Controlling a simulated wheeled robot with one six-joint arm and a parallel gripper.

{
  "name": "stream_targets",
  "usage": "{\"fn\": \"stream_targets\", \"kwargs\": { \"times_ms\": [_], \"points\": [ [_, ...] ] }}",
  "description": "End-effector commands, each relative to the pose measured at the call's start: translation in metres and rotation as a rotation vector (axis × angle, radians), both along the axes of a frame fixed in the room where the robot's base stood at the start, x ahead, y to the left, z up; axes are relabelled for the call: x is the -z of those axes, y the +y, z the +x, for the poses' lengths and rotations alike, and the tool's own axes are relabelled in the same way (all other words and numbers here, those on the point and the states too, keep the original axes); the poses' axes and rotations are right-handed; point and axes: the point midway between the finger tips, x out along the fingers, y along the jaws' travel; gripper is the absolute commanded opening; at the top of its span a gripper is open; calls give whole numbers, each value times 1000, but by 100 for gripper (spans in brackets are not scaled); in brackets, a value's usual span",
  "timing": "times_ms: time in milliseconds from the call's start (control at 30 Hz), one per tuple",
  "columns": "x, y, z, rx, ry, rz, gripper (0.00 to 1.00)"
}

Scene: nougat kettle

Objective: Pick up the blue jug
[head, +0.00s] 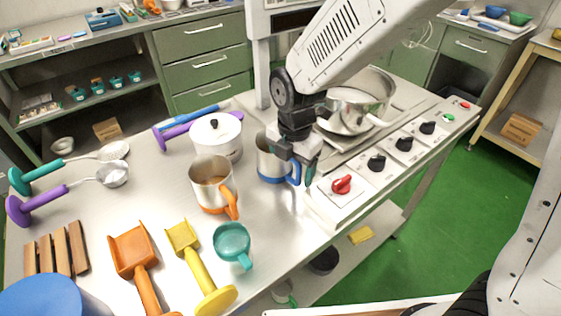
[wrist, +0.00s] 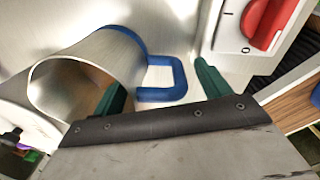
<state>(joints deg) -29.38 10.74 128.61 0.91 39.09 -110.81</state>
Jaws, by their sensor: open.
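The blue jug (head: 268,160) is a steel jug with a blue base band and a blue handle. It stands upright on the steel table, partly hidden behind my gripper in the head view. My gripper (head: 300,172) is open, pointing down at the jug's right side. In the wrist view the jug (wrist: 95,75) lies ahead with its blue handle (wrist: 165,92) between the two green fingertips of my gripper (wrist: 160,85). The left finger overlaps the jug's mouth; the right finger is to the right of the handle. I cannot tell if either touches.
An orange-handled jug (head: 212,184) and a white lidded pot (head: 217,137) stand to the left. The control panel with a red knob (head: 341,184) is close on the right. A teal cup (head: 232,244) is in front. A kettle bowl (head: 355,100) stands behind right.

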Motion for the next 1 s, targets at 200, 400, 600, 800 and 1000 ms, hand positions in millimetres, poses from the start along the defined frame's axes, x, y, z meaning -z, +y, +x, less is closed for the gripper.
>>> {"fn": "stream_targets", "kwargs": {
  "times_ms": [200,400,600,800,1000],
  "points": [
    [0,0,0,0,0,0,32],
    [-1,0,1,0,-2,1,24],
    [-3,0,1,0,-3,2,24],
    [-29,0,1,0,-5,3,24],
    [-69,1,1,0,-5,3,24]
  ]
}}
